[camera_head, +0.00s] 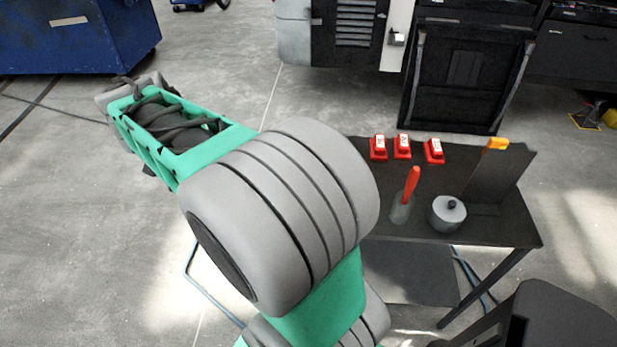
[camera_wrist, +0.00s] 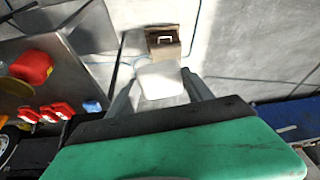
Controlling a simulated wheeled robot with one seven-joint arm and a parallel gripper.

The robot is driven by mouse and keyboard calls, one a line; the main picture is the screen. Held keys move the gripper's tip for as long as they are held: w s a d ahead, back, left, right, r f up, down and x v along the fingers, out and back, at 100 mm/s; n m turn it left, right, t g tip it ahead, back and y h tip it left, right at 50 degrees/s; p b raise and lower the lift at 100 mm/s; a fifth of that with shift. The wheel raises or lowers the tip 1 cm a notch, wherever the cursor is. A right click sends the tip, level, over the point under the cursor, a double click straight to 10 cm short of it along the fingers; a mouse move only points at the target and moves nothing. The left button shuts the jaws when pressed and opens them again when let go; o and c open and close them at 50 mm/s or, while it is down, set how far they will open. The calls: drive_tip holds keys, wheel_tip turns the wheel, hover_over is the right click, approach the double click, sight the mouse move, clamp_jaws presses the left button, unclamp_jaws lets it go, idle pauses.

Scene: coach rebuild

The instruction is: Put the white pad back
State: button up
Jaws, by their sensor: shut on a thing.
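The white pad (camera_wrist: 161,80) is between the two fingers of my gripper (camera_wrist: 160,88) in the wrist view. My gripper is shut on it, with one grey finger at each side. The pad's face is bright and plain, and its lower edge is near the dark edge of my wrist. In the head view my arm reaches to the upper left; neither the pad nor the fingers can be made out there.
A dark table (camera_head: 470,228) at the right holds three red labelled blocks (camera_head: 402,147), a red-handled tool (camera_head: 411,186) in a grey cup, and a grey lidded pot (camera_head: 447,213). In the wrist view, a brown box (camera_wrist: 163,42) lies beyond the pad. A blue container (camera_head: 80,35) stands upper left.

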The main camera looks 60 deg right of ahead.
drive_tip(key=s+d+f+m+g+y+b, duration=0.1)
drive_tip(key=s+d+f+m+g, duration=0.15)
drive_tip(key=s+d+m, duration=0.65)
drive_tip(key=s+d+f+m+g+y+b, duration=0.15)
drive_tip(key=s+d+m+g, duration=0.25)
drive_tip(key=s+d+m, duration=0.55)
drive_tip(key=shift+m+h, duration=0.45)
drive_tip(key=d+f, duration=0.6)
drive_tip(key=d, duration=0.1)
drive_tip(key=d+f, duration=0.3)
drive_tip(key=d, duration=0.1)
drive_tip(key=shift+s+f, duration=0.15)
drive_tip(key=shift+s, duration=0.05)
drive_tip(key=f, duration=0.3)
drive_tip(key=shift+d, duration=0.2)
drive_tip(key=shift+f, duration=0.35)
drive_tip(key=o, duration=1.2)
drive_tip(key=shift+r, duration=0.1)
